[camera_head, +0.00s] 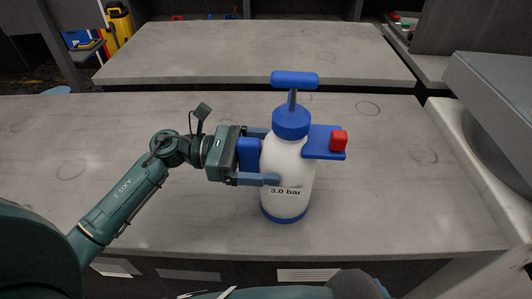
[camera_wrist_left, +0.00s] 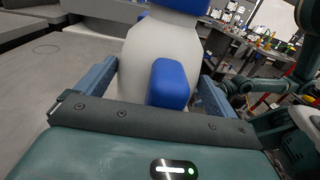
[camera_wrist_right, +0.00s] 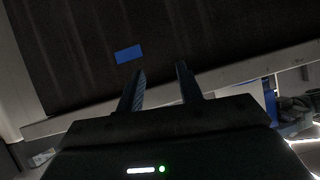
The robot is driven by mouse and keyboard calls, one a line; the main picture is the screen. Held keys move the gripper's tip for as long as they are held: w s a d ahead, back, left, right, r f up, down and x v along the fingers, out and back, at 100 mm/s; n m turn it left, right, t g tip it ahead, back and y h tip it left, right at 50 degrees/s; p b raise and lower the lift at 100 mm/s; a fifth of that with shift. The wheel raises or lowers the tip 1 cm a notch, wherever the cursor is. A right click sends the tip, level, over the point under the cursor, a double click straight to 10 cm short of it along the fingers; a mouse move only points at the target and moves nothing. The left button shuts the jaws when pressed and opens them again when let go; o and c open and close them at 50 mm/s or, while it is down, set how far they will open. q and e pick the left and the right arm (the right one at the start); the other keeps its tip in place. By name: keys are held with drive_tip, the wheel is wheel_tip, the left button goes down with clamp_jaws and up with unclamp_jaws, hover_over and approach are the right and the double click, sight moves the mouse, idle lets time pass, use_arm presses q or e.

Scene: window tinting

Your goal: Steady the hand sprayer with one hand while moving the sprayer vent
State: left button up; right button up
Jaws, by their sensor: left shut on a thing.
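The hand sprayer (camera_head: 287,188) stands upright on the grey worktop, a white bottle marked "3.0 bar" with a blue base, blue collar and blue pump handle (camera_head: 295,79). The sprayer vent, a red block (camera_head: 339,141), sits on a blue bracket (camera_head: 318,150) at its right side. My left gripper (camera_head: 270,156) reaches in from the left with its fingers on both sides of the bottle, shut on it. In the left wrist view the white bottle (camera_wrist_left: 160,62) and a blue block (camera_wrist_left: 170,84) lie between the fingers. My right gripper (camera_wrist_right: 160,80) is open and empty, away from the sprayer.
The worktop (camera_head: 400,200) around the sprayer is clear. A second grey bench (camera_head: 250,50) stands behind it. A grey box-like unit (camera_head: 495,90) stands at the right edge. The right wrist view shows a dark panel (camera_wrist_right: 200,30) with a blue patch (camera_wrist_right: 128,54).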

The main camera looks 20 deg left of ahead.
idle(0.4)
drive_tip(key=c, duration=0.4)
drive_tip(key=w+r+t, duration=0.1)
drive_tip(key=r, duration=0.1)
drive_tip(key=w+r+t+y, duration=0.1)
drive_tip(key=r, duration=0.2)
drive_tip(key=w+r+t, duration=0.1)
drive_tip(key=r, duration=0.1)
drive_tip(key=shift+w+a+r+n+y, duration=0.1)
drive_tip(key=shift+a+r+n+y, duration=0.1)
drive_tip(key=shift+n+y, duration=0.15)
clamp_jaws()
wheel_tip(320, 180, up, 19)
drive_tip(key=w+d+n+g+y, duration=0.1)
drive_tip(key=n+g+y, duration=1.1)
drive_tip(key=n, duration=2)
drive_tip(key=shift+w+d+r+g, duration=0.25)
drive_tip(key=shift+w+g, duration=0.45)
drive_tip(key=shift+g, duration=0.2)
